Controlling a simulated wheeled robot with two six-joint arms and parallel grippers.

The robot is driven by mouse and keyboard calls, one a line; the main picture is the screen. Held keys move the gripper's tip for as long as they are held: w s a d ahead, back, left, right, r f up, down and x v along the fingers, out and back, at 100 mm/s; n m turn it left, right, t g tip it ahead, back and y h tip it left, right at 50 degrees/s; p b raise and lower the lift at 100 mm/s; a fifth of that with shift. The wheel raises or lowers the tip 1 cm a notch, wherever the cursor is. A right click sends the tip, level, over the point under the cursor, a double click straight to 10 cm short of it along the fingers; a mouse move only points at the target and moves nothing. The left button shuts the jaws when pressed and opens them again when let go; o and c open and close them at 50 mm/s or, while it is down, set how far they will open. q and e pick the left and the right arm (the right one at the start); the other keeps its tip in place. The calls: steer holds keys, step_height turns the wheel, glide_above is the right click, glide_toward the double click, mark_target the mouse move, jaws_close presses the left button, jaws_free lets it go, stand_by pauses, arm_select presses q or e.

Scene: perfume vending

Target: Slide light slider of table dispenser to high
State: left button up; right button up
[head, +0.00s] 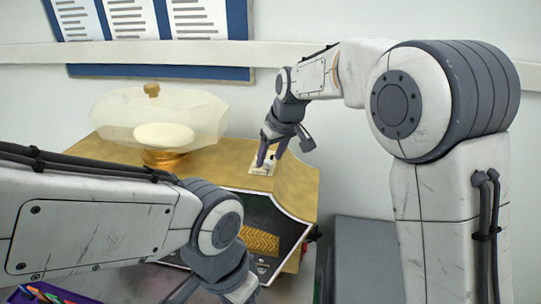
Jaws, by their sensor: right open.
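The table dispenser (205,172) has a gold-coloured top and a dark sloped front panel with a gold chevron patch (260,241). A small pale plate (262,169), which may carry the light slider, sits on the gold top near its back right. My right gripper (270,160) is open, pointing down over this plate, with its fingers around or just above it. I cannot tell if they touch it. The slider knob and its setting are hidden or too small to make out. My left gripper (215,300) is low at the bottom edge, its fingers cut off by the frame.
A clear faceted bowl-like cover (110,112) with a gold knob stands on the dispenser's left, over a gold base (165,160). A purple tray (40,296) with coloured items is at the bottom left. A grey box (365,260) stands to the right. A wall is behind.

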steer(key=shift+w+a+f, duration=0.1)
steer(key=shift+f, duration=0.3)
jaws_close()
stand_by(1.2)
